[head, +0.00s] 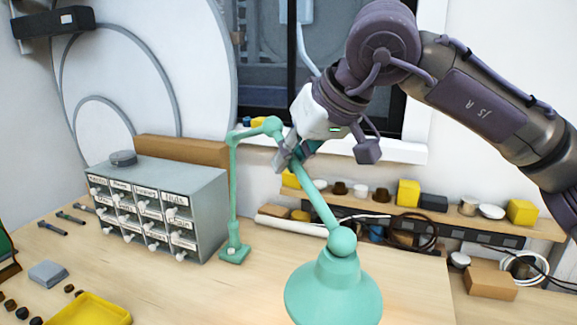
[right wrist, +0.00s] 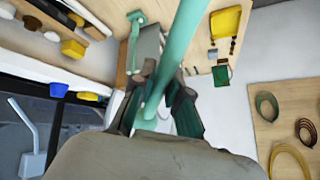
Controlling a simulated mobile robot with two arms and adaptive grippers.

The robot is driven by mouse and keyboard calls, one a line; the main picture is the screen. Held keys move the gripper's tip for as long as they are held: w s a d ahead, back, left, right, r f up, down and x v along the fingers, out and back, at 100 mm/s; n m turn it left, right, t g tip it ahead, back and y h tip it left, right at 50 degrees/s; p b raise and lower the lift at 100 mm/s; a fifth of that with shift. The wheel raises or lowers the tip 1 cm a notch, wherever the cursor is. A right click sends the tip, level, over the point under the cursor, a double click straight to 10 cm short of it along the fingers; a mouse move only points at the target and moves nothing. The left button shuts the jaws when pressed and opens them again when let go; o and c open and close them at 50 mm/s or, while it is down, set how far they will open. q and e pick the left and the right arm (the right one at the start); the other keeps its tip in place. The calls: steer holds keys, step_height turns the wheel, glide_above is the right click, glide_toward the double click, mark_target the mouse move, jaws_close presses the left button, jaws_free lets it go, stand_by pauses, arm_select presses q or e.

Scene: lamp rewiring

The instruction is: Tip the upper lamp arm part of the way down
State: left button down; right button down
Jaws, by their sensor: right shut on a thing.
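A mint-green desk lamp stands on the workbench, with its base (head: 235,252) beside the drawer cabinet. Its lower arm (head: 233,195) rises upright to an elbow. The upper lamp arm (head: 317,203) slopes down to the right from near the elbow (head: 271,126), ending at the lamp shade (head: 333,291) low over the bench. My right gripper (head: 289,155) is shut on the upper arm close to the elbow. In the right wrist view the upper arm (right wrist: 180,50) runs between the fingers of my right gripper (right wrist: 163,95). My left gripper is not in view.
A grey drawer cabinet (head: 205,185) with labelled drawers stands left of the lamp. A yellow tray (head: 92,310) lies at the front left. A wooden shelf (head: 460,222) with cups and yellow boxes runs along the back wall. The bench right of the shade is mostly clear.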

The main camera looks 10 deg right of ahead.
steer(key=shift+f, duration=0.1)
steer(key=c, duration=1.1)
jaws_free()
steer(key=shift+c, duration=0.2)
steer(key=v, duration=1.2)
